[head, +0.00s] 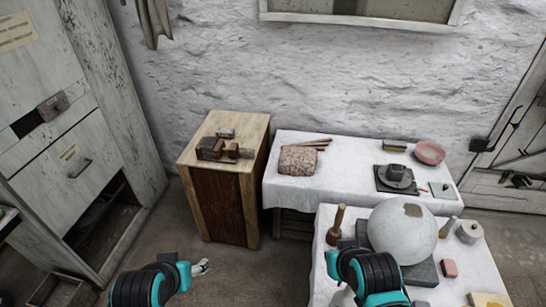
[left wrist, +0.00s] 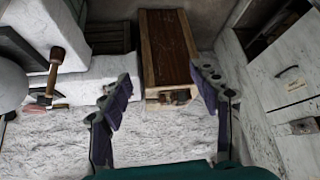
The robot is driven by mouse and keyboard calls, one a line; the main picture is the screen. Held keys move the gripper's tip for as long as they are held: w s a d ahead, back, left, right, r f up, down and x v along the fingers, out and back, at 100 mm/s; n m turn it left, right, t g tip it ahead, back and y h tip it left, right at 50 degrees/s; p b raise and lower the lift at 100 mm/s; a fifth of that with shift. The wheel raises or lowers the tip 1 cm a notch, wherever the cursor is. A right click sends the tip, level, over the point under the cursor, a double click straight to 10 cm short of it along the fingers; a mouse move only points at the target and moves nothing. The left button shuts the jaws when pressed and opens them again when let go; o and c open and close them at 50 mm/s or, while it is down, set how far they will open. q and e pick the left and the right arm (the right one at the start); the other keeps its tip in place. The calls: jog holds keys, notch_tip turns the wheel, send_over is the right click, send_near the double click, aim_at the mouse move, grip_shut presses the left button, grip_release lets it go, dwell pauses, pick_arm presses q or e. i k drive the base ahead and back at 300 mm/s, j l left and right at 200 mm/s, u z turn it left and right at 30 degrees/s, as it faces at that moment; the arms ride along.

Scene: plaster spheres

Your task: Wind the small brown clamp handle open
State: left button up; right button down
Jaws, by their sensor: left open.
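A small vise-like clamp (head: 212,148) with dark metal and brown parts sits on top of a wooden cabinet (head: 250,215). Its small brown handle is too small to make out clearly. In the left wrist view the cabinet (left wrist: 168,45) shows between my fingers, with small brown and grey parts (left wrist: 180,97) at its top edge. My left gripper (left wrist: 162,95) is open and empty, its two fingers wide apart. In the head view my left gripper (head: 201,267) is low in front of the cabinet, apart from it. My right arm is at the bottom centre; its gripper is hidden.
A white-clothed table (head: 470,265) at right holds a large plaster sphere (head: 402,235), a wooden mallet (head: 336,222) and small items. Another clothed table (head: 345,165) stands behind it. A worn white cupboard (head: 60,130) is at left. Floor in front of the cabinet is clear.

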aim_at(247, 152)
jog(key=i+j+z, duration=0.15)
jog(key=i+j, duration=0.2)
jog(key=i+j+z, duration=0.2)
jog(key=i+j, duration=0.15)
jog(key=j, duration=0.2)
jog(key=i+z, duration=0.15)
jog(key=i, duration=0.35)
